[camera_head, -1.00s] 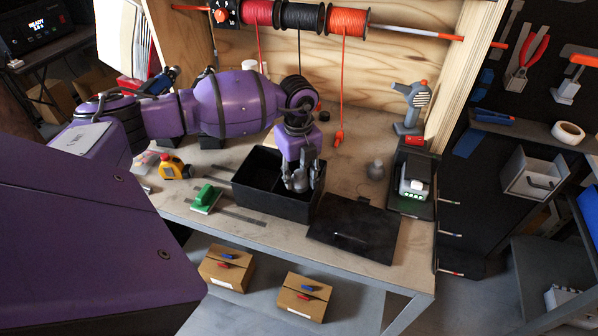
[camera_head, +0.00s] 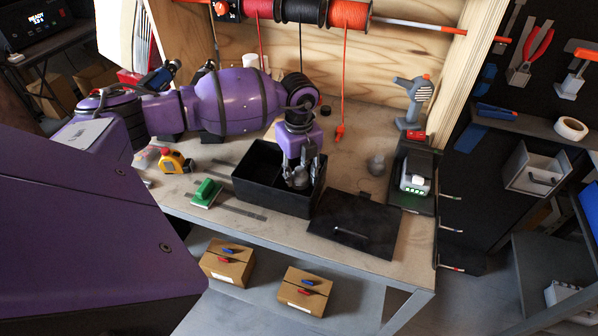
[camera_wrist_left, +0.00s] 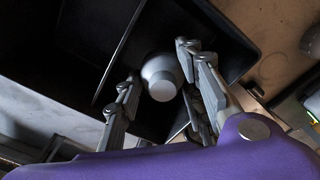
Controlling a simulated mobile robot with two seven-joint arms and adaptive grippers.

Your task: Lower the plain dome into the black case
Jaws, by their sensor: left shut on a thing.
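The black case (camera_head: 272,195) stands open on the bench, with a divider making two compartments. It also shows in the left wrist view (camera_wrist_left: 75,85). My left gripper (camera_head: 300,180) points down at the case's right compartment, its fingertips around rim height or just inside; the exact depth is unclear. It is shut on the plain dome (camera_wrist_left: 162,78), a smooth pale grey rounded piece between the fingers in the left wrist view. Whether the dome touches the case floor cannot be told. My right gripper is not in view.
A flat black lid (camera_head: 355,228) lies right of the case. Another small grey piece (camera_head: 376,165) stands behind it. A charger with a battery (camera_head: 415,180) is at the right.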

